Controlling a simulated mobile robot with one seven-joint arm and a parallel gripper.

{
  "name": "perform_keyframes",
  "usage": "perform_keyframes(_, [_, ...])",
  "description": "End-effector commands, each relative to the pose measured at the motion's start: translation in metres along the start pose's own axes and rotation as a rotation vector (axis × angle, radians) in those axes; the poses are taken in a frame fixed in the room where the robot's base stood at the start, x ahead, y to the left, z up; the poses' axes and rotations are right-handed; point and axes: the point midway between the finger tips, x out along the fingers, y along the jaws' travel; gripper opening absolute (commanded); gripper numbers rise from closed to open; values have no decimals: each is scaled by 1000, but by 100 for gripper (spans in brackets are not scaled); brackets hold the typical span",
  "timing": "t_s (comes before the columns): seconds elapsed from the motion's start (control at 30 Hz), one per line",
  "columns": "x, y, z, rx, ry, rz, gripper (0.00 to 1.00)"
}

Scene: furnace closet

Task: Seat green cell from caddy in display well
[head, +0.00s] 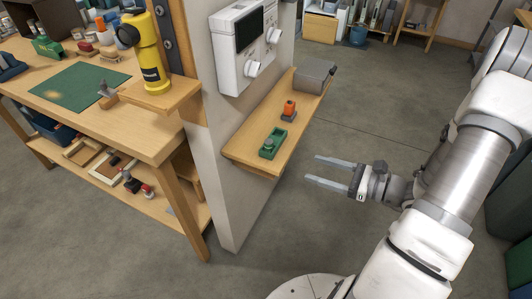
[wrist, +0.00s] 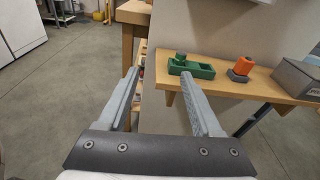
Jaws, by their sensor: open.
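My gripper (head: 313,169) is open and empty, in the air just off the shelf's front end; its fingers also show in the wrist view (wrist: 160,75). A green block-like piece (head: 272,144) with a rounded knob lies on the wooden shelf near that end. In the wrist view this green piece (wrist: 198,70) is just beyond the right fingertip, with no clear contact. I cannot tell whether it is the green cell or holds it. A white wall unit (head: 226,66) with a dark screen (head: 249,30) and knobs is above the shelf. No cell well or caddy is clearly identifiable.
The wooden shelf (head: 240,150) also bears an orange piece on a dark base (head: 289,109) and a grey box (head: 314,75) farther back. Left of the wall post (head: 224,215) stands a workbench with a green mat (head: 80,87) and a yellow tool (head: 150,60). Floor right of the shelf is open.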

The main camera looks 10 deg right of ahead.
Motion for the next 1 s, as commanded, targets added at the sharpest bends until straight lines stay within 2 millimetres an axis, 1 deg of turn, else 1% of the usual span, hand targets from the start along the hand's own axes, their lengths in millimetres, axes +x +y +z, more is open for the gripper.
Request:
perform_keyframes(0.03, [-2,-2,-15,33,-35,-51,66])
perform_keyframes(0.1, [-5,-7,-26,61,-73,-112,66])
perform_keyframes(0.27, [-9,-14,-38,93,-121,-196,66])
perform_keyframes(0.37, [-3,-17,-40,99,-131,-211,66])
perform_keyframes(0.47, [13,-20,-38,99,-133,-210,66])
perform_keyframes(0.7, [65,-31,-32,98,-131,-207,66])
perform_keyframes(0.8, [84,-35,-29,97,-131,-208,66])
perform_keyframes(0.9, [98,-39,-28,96,-130,-209,66])
perform_keyframes(1.0, [106,-41,-26,97,-130,-210,66])
